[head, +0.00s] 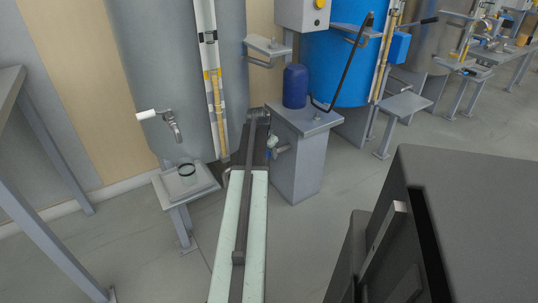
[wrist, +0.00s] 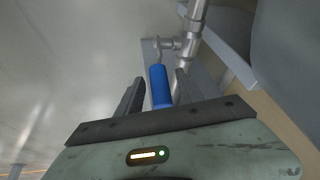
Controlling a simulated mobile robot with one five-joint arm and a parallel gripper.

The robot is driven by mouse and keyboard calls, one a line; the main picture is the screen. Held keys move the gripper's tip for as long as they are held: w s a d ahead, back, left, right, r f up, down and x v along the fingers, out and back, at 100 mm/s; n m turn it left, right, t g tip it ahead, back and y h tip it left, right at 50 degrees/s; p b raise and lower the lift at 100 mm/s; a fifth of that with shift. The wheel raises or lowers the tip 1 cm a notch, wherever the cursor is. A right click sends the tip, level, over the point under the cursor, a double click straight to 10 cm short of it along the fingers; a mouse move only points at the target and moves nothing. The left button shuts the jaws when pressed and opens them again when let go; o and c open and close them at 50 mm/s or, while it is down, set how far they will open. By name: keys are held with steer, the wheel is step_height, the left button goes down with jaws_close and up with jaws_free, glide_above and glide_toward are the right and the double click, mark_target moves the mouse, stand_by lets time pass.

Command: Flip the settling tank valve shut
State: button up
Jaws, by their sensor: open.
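A valve with a blue lever handle (wrist: 160,87) shows in the wrist view, joined to a metal pipe (wrist: 195,22) with a side branch. My gripper (wrist: 160,77) is open. Its two dark fingers stand on either side of the blue handle, with gaps visible between handle and fingers. In the head view, a small blue part (head: 268,154) shows beside my arm, near a short metal pipe (head: 283,149); my arm partly hides that area. Another tap with a white lever (head: 151,114) sits on the grey tank (head: 175,70). No labels are readable.
A grey pedestal (head: 297,165) with a dark blue canister (head: 295,86) stands right of my arm. A small stand with a jar (head: 187,169) is at left. A blue tank (head: 335,65) is behind.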

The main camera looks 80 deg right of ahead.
jaws_close()
steer(key=shift+s, duration=0.1)
stand_by(1.2)
